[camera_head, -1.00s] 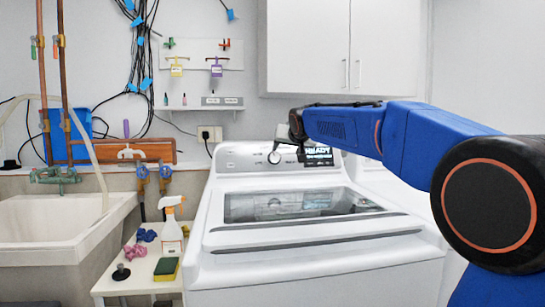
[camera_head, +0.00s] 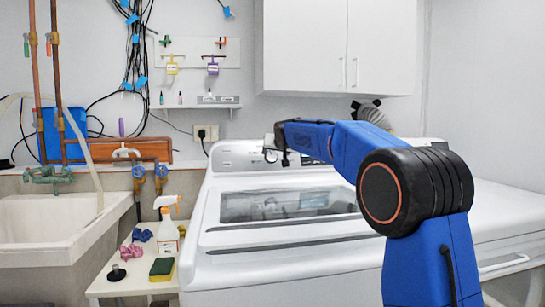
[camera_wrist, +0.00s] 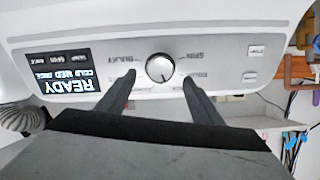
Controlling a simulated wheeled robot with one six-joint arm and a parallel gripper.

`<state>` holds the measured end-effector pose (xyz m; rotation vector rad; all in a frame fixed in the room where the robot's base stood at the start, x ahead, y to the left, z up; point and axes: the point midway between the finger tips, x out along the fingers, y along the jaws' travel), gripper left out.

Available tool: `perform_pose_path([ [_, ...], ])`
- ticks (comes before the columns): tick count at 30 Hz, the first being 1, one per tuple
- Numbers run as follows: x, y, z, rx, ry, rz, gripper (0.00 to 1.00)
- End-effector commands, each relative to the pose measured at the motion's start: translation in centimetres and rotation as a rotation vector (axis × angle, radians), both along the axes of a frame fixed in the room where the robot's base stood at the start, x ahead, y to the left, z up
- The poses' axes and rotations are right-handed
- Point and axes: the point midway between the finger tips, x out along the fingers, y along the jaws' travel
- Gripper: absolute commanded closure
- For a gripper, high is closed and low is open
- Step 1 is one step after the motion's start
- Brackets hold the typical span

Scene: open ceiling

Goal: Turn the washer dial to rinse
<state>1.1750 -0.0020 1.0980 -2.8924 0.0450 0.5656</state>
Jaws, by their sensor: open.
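The washer (camera_head: 300,245) is white, with a control panel along its back that also shows upside down in the wrist view (camera_wrist: 222,50). The round silver dial (camera_wrist: 159,68) has a small dark pointer mark near its lower edge in that view. Blurred inverted labels surround it; I cannot tell for sure which one the mark points at. My gripper (camera_wrist: 159,79) is open, with one dark finger on each side of the dial and a gap to both. In the head view my gripper (camera_head: 277,155) is at the panel and partly covers the dial.
A lit display (camera_wrist: 68,82) on the panel reads READY. A white side table (camera_head: 130,282) holds a spray bottle (camera_head: 167,232), a sponge (camera_head: 162,269) and small items. A sink (camera_head: 55,235) stands at the left. Cabinets (camera_head: 330,45) hang above.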

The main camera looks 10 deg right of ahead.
Motion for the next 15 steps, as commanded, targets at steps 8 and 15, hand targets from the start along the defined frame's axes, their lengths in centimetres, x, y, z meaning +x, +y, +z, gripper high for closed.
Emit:
perform_pose_path([
  [8, 3.6, 0.0, -1.5, 0.001, 0.001, 0.000, 0.40],
  [15, 4.8, 0.0, -2.0, 0.001, 0.001, 0.000, 0.40],
])
